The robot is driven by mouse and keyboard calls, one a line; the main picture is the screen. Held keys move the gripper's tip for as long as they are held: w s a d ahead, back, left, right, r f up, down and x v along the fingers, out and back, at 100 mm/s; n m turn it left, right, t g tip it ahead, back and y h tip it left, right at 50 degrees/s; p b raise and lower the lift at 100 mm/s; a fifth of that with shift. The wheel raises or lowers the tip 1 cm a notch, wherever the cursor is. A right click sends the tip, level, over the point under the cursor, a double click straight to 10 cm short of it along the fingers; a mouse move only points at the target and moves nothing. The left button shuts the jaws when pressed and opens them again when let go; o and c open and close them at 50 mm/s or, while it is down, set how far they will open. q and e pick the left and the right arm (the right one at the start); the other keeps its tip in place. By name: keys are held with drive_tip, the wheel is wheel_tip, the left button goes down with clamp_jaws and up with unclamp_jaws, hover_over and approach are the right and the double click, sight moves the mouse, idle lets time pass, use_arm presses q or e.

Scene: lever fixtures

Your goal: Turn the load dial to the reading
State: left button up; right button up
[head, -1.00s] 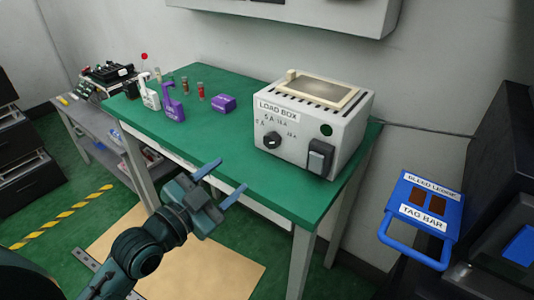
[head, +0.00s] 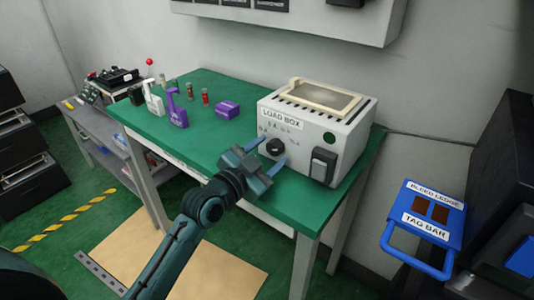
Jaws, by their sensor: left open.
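The load box (head: 284,128) is a pale box with a "LOAD BOX" label, standing on the right part of the green table. Its black load dial (head: 274,147) is on the front face, below small printed marks that are too small to read now. My left gripper (head: 272,158) is open in front of the dial, its blue fingertips on either side of it in the picture. I cannot tell whether the fingers touch the dial. A black rocker switch (head: 323,165) and a dark green round spot (head: 329,138) are on the same face. My right gripper is not in view.
On the green table (head: 205,145) stand a white lever tag (head: 153,100), a purple one (head: 177,112), small red-topped cylinders (head: 205,97) and a purple block (head: 227,110). A blue tag bar (head: 420,225) is at the right. A wall cabinet (head: 300,18) hangs above.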

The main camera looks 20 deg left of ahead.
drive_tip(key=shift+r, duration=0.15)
use_arm(q)
drive_tip(key=c, duration=1)
drive_tip(key=shift+o, duration=0.2)
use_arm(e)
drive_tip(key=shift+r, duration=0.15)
